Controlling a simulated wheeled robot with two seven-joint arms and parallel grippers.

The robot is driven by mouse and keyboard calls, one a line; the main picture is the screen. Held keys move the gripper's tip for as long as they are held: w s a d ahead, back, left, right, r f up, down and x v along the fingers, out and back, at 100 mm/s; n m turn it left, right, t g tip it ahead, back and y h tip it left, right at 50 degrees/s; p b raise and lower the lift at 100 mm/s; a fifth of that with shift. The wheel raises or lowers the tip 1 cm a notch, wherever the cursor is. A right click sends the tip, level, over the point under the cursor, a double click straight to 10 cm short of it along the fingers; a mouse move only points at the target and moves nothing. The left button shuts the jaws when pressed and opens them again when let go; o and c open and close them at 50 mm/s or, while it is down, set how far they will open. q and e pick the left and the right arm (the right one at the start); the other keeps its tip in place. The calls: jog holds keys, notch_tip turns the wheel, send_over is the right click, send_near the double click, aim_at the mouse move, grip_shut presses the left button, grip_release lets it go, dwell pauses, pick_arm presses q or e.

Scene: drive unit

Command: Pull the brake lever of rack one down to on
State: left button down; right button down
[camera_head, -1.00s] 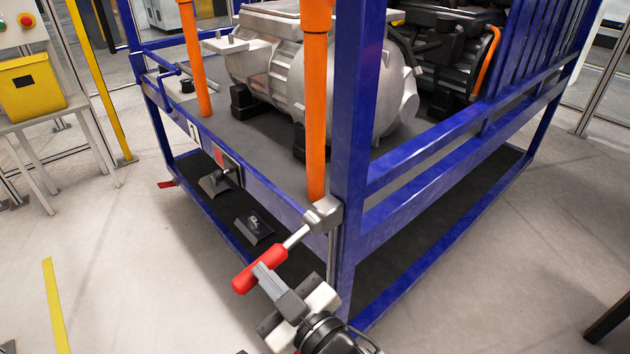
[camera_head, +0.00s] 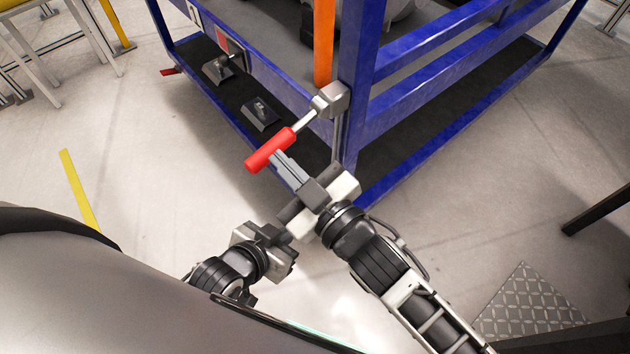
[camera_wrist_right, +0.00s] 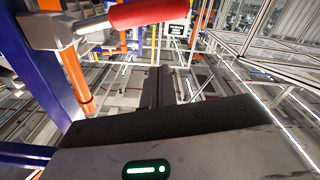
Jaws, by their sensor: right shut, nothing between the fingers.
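The brake lever has a red grip (camera_head: 268,151) on a silver shaft, joined to a grey pivot block (camera_head: 331,99) on the blue corner post of the rack (camera_head: 352,90). In the head view the lever points out from the post toward the lower left. My right gripper (camera_head: 281,160) is shut and empty, its fingertips beside the grip's lower right side. I cannot tell if they touch. In the right wrist view the red grip (camera_wrist_right: 150,12) crosses above the shut fingers (camera_wrist_right: 158,85). My left gripper (camera_head: 262,238) is low in the head view; its fingers are unclear.
An orange post (camera_head: 324,45) stands just behind the pivot block. Two dark brackets (camera_head: 259,113) sit on the rack's lower shelf. A dark bar (camera_head: 600,208) and a tread plate (camera_head: 527,300) are at the right.

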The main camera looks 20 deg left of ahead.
jog(key=v, duration=0.6)
jog(key=shift+d+b, duration=0.35)
jog(key=shift+s, duration=0.1)
